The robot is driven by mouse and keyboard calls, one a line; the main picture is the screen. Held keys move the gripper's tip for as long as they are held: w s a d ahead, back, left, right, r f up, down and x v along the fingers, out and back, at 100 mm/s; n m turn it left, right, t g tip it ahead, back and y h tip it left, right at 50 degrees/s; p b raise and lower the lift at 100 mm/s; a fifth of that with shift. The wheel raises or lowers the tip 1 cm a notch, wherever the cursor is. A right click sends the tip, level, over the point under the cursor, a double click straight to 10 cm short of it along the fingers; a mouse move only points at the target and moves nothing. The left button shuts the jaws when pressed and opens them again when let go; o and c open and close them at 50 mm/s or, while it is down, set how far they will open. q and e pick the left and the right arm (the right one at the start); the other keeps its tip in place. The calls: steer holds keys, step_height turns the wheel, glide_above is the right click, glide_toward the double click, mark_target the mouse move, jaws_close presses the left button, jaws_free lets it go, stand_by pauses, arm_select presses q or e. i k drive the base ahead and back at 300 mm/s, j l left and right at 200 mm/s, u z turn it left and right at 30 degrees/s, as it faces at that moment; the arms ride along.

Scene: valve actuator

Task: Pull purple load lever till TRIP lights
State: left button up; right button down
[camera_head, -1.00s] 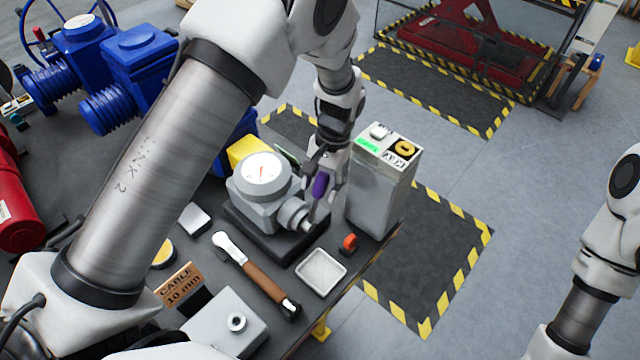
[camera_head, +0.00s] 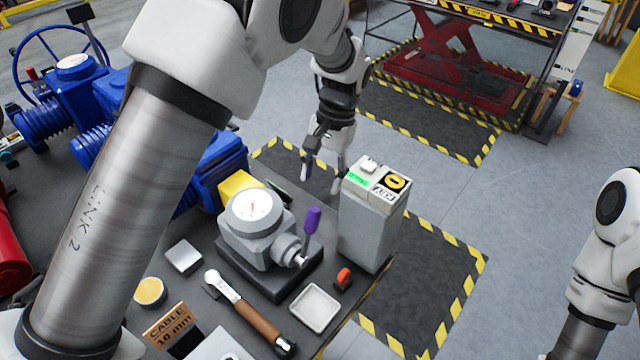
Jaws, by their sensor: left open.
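The purple load lever (camera_head: 312,220) stands nearly upright, leaning slightly right, from the right side of the grey actuator (camera_head: 252,228) with a round white dial on top. My left gripper (camera_head: 321,182) is open and empty, above and behind the lever in the picture and apart from it. One finger is beside the grey box (camera_head: 368,225). On top of that box are a green-lit label (camera_head: 358,181), a white block and a yellow round part; I cannot read a TRIP light. My right gripper is out of view; only part of my right arm shows at the right edge.
On the dark bench lie a wrench with a brown handle (camera_head: 250,318), a white tray (camera_head: 314,308), an orange-red part (camera_head: 344,278) and a cable sign (camera_head: 168,330). Blue valve machines (camera_head: 205,170) stand behind left. Floor beyond the bench's right edge is clear.

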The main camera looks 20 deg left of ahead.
mark_target(301, 260)
steer(key=k+l, duration=0.25)
steer(key=k, duration=0.25)
steer(key=k+l, duration=0.2)
steer(key=k, duration=0.25)
